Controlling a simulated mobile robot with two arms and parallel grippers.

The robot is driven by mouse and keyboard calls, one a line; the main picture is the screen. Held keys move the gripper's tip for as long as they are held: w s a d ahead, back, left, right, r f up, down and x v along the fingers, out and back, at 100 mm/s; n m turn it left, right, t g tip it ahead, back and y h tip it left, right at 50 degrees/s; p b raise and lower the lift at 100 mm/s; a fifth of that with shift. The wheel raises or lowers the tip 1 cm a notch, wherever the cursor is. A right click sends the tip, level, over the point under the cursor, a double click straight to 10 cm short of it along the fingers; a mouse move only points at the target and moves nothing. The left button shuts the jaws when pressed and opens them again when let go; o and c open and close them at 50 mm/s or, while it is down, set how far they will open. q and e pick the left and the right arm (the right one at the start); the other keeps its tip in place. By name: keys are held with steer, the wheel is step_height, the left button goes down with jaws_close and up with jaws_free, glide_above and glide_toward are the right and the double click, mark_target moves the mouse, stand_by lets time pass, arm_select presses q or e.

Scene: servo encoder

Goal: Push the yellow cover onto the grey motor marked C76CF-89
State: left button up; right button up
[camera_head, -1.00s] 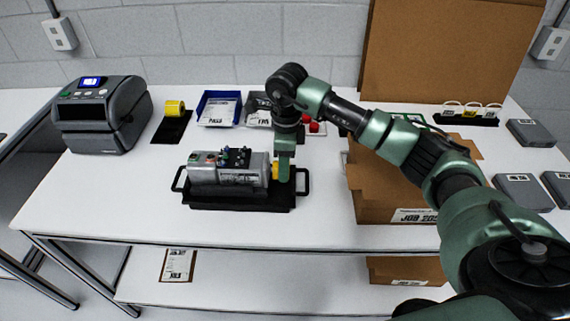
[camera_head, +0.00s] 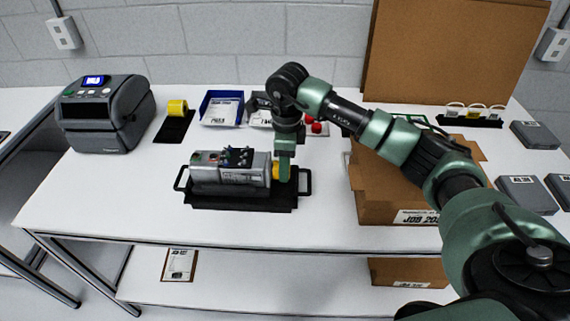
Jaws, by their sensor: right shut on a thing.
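The grey motor (camera_head: 230,177) lies on its side on a black tray (camera_head: 240,202) with a handle at each end. Its marking is too small to read. The yellow cover (camera_head: 276,171) is at the motor's right end, partly hidden by my right gripper (camera_head: 284,176). My right gripper points down over the tray and is shut on the yellow cover. The cover looks close against the motor's end; I cannot tell whether it is fully seated. My left gripper is not in view.
A label printer (camera_head: 105,112) and a yellow roll (camera_head: 177,107) stand at the back left. A blue bin (camera_head: 221,109) is behind the motor. An open cardboard box (camera_head: 385,205) stands right of the tray. Grey boxes (camera_head: 535,135) lie far right. The table's front left is clear.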

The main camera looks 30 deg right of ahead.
steer(key=shift+a, duration=0.1)
steer(key=o, duration=1.4)
